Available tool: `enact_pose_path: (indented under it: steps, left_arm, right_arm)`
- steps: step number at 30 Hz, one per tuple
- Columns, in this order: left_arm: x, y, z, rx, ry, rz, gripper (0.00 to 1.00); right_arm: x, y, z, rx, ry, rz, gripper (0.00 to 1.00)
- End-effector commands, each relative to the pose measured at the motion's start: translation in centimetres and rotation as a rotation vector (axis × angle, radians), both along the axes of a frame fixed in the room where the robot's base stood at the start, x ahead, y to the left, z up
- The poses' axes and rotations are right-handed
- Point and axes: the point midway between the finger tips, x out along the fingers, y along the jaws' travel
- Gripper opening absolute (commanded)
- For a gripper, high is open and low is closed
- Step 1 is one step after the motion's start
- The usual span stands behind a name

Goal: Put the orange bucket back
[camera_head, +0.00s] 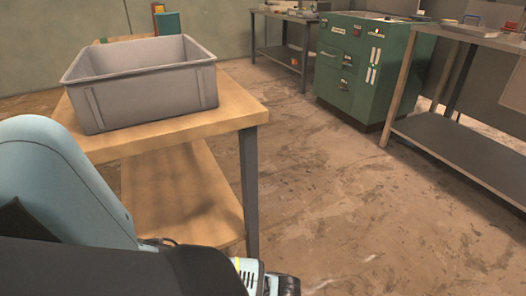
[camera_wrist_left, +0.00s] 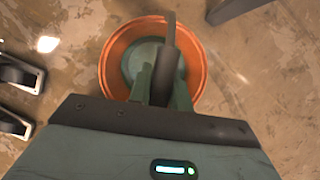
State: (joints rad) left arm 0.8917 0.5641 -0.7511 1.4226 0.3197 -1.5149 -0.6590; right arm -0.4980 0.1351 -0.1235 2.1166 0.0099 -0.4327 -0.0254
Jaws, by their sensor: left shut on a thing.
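The orange bucket (camera_wrist_left: 191,58) shows from above in the left wrist view, with its open mouth facing the camera. Its dark handle (camera_wrist_left: 171,40) stands up across the mouth. My left gripper (camera_wrist_left: 164,80) is over the bucket, shut on the handle. The fingers and wrist hide the lower part of the bucket in that view. I cannot tell whether the bucket hangs or touches the floor. In the head view my left arm fills the lower left, and neither the bucket nor the left gripper shows. My right gripper is in neither view.
A grey bin (camera_head: 150,99) stands on a wooden table (camera_head: 238,104) with a lower shelf (camera_head: 185,200). A green cabinet (camera_head: 350,65) and a metal bench (camera_head: 455,148) stand at the back right. The brown floor (camera_head: 340,200) between them is clear.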

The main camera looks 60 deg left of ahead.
Motion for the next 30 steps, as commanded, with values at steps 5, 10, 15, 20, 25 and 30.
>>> enact_pose_path:
  steps: [5, 10, 15, 20, 25, 30]
  left_arm:
    - [0.4, 0.0, 0.3, 0.001, -0.007, 0.0, 0.0]
    - [0.0, 0.0, 0.0, -0.001, -0.001, 0.0, 0.38]
    - [0.0, 0.0, 0.0, 0.0, 0.0, 0.0, 0.41]
    - [0.0, 0.0, 0.1, 0.0, -0.001, 0.0, 0.41]
    - [0.3, -0.6, 1.7, -0.002, -0.004, -0.001, 0.41]
    - [0.8, -1.8, 4.9, -0.003, -0.006, -0.001, 0.41]
  right_arm:
    - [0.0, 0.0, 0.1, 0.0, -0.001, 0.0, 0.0]
    - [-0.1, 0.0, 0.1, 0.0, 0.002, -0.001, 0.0]
    - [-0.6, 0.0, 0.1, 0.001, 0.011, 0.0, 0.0]
    - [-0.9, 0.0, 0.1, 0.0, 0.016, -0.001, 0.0]
    - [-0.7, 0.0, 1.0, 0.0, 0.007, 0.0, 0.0]
    - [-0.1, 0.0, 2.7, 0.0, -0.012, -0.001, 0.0]
